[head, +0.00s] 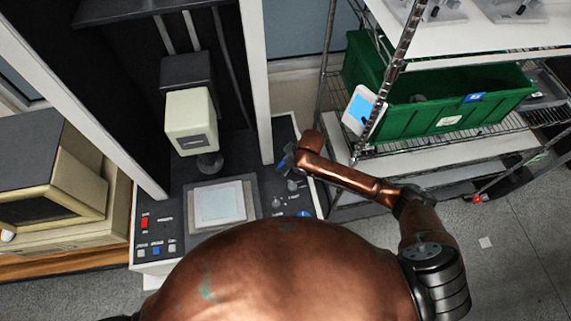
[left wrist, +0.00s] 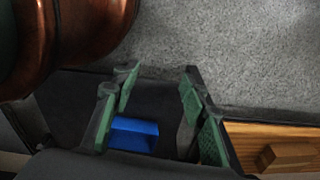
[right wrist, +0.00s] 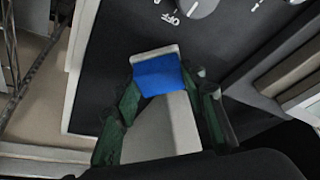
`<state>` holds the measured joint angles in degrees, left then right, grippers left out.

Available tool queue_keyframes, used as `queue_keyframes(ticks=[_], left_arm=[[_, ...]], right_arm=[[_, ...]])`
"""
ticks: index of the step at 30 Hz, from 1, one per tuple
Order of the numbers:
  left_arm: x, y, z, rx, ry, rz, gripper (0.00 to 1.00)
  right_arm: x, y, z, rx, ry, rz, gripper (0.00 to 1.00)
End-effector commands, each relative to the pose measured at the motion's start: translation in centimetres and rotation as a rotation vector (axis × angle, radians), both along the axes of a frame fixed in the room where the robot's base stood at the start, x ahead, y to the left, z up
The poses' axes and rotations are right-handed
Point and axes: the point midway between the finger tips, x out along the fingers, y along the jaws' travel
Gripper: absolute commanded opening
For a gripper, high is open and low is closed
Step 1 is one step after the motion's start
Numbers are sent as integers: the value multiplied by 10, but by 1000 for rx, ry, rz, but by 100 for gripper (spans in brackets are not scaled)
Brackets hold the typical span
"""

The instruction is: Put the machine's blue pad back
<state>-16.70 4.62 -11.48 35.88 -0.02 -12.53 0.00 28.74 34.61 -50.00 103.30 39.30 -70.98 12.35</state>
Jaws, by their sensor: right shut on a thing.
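The right gripper (head: 285,160) is over the right side of the machine's dark control panel (head: 180,250), near several knobs. In the right wrist view its fingers (right wrist: 163,105) are shut on a small blue pad (right wrist: 158,75) with a pale edge. A pale block shape lies behind or under the pad; I cannot tell if it belongs to it. The left gripper is hidden in the head view. In the left wrist view its fingers (left wrist: 155,110) are apart, with a blue block (left wrist: 133,133) seen between them on a dark surface; I see no clear contact.
The machine's probe head (head: 190,120) hangs above a pale plate (head: 219,204). Red and blue buttons sit at the panel's left. A wire rack with a green crate (head: 455,110) and a blue-screened tablet (head: 362,108) stands right. A beige monitor (head: 55,180) is left.

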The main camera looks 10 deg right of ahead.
Motion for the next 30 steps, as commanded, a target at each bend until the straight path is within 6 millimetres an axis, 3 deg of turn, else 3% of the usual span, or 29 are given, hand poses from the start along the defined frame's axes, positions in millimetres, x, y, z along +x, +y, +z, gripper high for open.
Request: queue_keyframes(ticks=[1, 4, 13, 14, 15, 21, 30], left_arm=[[-13, 0, 2, 1, 16, 3, 40], [-25, 1, 2, 2, 33, 7, 40], [-21, 1, 1, 1, 28, 6, 40], [-20, 1, 1, 2, 25, 5, 40], [-16, 1, 1, 1, 21, 5, 40], [1, 0, 3, 0, -1, 1, 40], [-10, 0, 2, 0, 13, 3, 40]], right_arm=[[1, -1, -3, -2, 0, -2, 16], [1, 0, -7, 1, -2, 0, 16], [0, 0, -10, 0, 0, -1, 16], [0, 0, -11, 0, 0, -1, 39], [0, 0, -10, -1, -2, -1, 42], [0, 0, -10, 0, 0, -1, 55], [0, 0, -8, -1, -2, -1, 56]])
